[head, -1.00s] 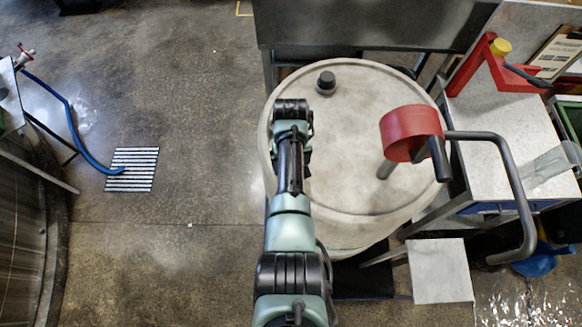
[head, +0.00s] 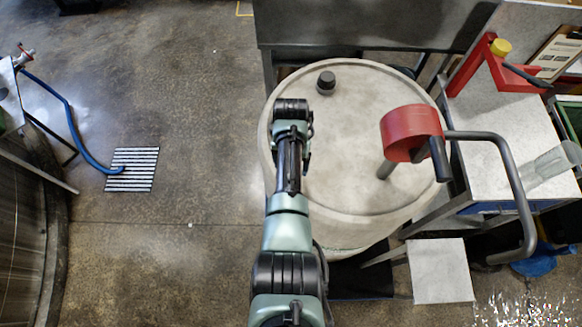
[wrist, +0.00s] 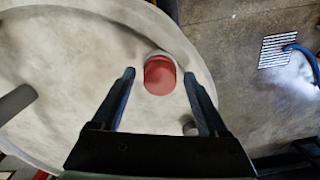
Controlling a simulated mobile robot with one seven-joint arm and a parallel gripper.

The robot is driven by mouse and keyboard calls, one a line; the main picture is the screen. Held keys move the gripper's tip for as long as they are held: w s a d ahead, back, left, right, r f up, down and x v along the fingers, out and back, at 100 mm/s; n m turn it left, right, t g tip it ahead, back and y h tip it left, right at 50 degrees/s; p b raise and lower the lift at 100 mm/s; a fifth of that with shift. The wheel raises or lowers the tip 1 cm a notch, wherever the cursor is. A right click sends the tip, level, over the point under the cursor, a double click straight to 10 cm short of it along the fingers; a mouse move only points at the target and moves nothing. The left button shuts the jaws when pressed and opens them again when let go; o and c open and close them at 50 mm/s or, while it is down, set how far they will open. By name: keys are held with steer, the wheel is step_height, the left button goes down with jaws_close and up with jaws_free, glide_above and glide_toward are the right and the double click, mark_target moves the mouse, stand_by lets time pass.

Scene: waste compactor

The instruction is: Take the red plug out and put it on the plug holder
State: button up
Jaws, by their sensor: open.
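The red plug (wrist: 160,78) shows in the wrist view as a round red face with a pale rim behind it, on the pale drum top (wrist: 75,60). My gripper (wrist: 159,74) is open and empty, with one finger to each side of the plug in that view. I cannot tell its height above the plug. In the head view my gripper (head: 291,106) is over the left part of the drum top (head: 350,120) and hides the plug. A red angled bracket (head: 471,68) stands on the right-hand table; I cannot tell whether it is the plug holder.
A dark cap (head: 326,82) stands on the drum near the gripper. A red pump head (head: 408,132) with a bent grey pipe (head: 515,190) rises at the drum's right. A yellow knob (head: 501,47) is by the bracket. Floor to the left is open around a grate (head: 132,168).

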steer(key=m, duration=0.7)
steer(key=shift+m, duration=0.3)
steer(key=m, duration=0.7)
jaws_close()
steer(key=c, duration=0.7)
jaws_free()
jaws_close()
steer(key=n, duration=0.4)
steer(key=shift+n, duration=0.6)
